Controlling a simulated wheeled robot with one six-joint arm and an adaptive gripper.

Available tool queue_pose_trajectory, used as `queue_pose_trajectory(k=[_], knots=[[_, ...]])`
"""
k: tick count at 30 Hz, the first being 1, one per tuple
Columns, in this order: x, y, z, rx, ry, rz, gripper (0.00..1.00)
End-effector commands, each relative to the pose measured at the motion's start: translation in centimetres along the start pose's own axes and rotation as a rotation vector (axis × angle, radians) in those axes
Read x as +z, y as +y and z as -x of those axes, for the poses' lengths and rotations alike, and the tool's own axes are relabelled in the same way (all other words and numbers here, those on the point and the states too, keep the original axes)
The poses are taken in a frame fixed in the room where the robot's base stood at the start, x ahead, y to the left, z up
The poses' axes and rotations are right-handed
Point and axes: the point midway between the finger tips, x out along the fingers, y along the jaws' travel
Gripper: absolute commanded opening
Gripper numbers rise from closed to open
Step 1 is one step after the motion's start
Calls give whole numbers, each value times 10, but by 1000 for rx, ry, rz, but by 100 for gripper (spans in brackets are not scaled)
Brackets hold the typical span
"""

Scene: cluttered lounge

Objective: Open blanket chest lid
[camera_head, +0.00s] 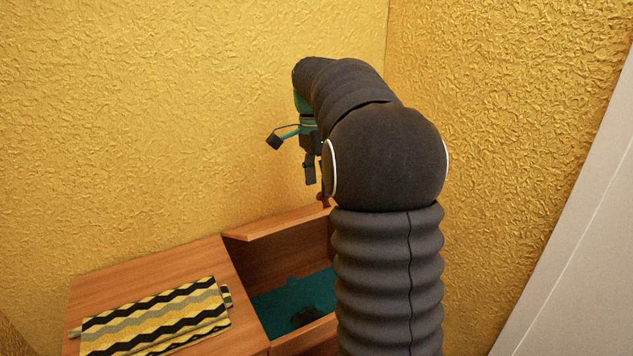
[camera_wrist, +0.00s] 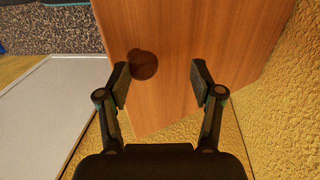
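The wooden blanket chest (camera_head: 150,272) stands against the yellow wall. Its lid (camera_head: 278,222) is raised at the back, and the teal-lined compartment (camera_head: 295,300) below is open to view, with a dark round thing inside. My arm hides the right side of the chest and part of the lid. In the wrist view, the wooden panel of the lid (camera_wrist: 200,35) carries a round brown knob (camera_wrist: 143,65). My gripper (camera_wrist: 161,83) is open, its fingers apart in front of the panel. The knob lies close to the left fingertip; I cannot tell whether they touch. My gripper (camera_head: 317,178) also shows above the lid.
A folded zigzag blanket (camera_head: 155,318) in yellow, black and grey lies on the fixed top left of the opening. Yellow textured walls (camera_head: 180,110) meet in the corner close behind and right of my arm. A pale panel (camera_head: 580,230) stands at the right.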

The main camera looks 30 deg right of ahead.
Motion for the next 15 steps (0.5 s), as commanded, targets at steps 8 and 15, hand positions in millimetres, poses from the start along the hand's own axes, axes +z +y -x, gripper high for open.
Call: queue_pose_trajectory(k=[8, 15], knots=[[0, -2, 10, -3, 3, 2, 60], [1, -2, 52, -4, 3, 3, 60]])
